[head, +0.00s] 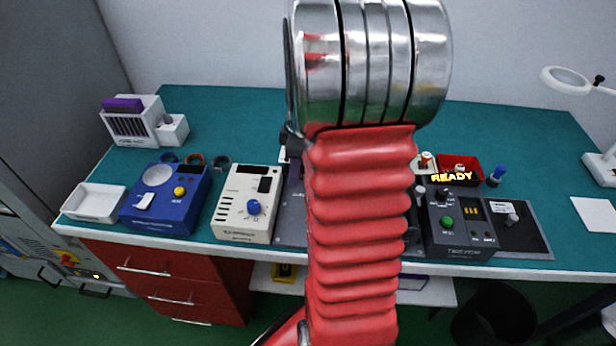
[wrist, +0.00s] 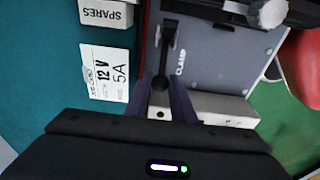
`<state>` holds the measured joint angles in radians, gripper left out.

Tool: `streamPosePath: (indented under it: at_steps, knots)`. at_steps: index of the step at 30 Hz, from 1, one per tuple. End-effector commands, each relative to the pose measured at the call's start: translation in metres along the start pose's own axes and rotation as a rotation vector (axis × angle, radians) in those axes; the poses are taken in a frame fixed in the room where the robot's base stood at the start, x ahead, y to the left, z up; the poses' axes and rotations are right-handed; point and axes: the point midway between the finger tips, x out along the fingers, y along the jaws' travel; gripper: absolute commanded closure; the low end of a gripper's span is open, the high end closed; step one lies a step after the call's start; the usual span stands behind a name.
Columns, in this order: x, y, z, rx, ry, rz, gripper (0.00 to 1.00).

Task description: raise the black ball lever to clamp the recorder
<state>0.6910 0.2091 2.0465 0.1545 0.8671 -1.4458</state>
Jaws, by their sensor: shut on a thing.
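In the wrist view, the black ball lever (wrist: 161,82) lies along a grey plate beside the printed word CLAMP. Its ball end sits between the two dark fingers of my gripper (wrist: 160,92), which is shut on it. The lever's pivot end is at the top of the plate. A dark body with a pale knob (wrist: 268,13) shows at the upper right edge; I cannot tell whether it is the recorder. In the head view, my red-sleeved arm hides the lever, the gripper and most of the grey plate (head: 291,222).
A white card marked 12 V 5A (wrist: 104,73) and a SPARES label (wrist: 107,13) lie left of the plate. A cream box (head: 246,222) and blue box (head: 157,213) stand left of my arm. A dark tester (head: 457,240) and red bin (head: 474,178) stand right. The back bench is mostly clear.

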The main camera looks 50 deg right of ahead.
Motion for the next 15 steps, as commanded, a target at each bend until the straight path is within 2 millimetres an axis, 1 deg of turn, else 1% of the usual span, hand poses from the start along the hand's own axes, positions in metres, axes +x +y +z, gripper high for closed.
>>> streamPosePath:
  at_steps: [1,15]
  knots:
    - [-0.0032,0.0024,0.0008,0.0,0.0,0.007,0.98]
    - [-0.0063,0.0032,0.0019,-0.001,0.0,0.01,0.98]
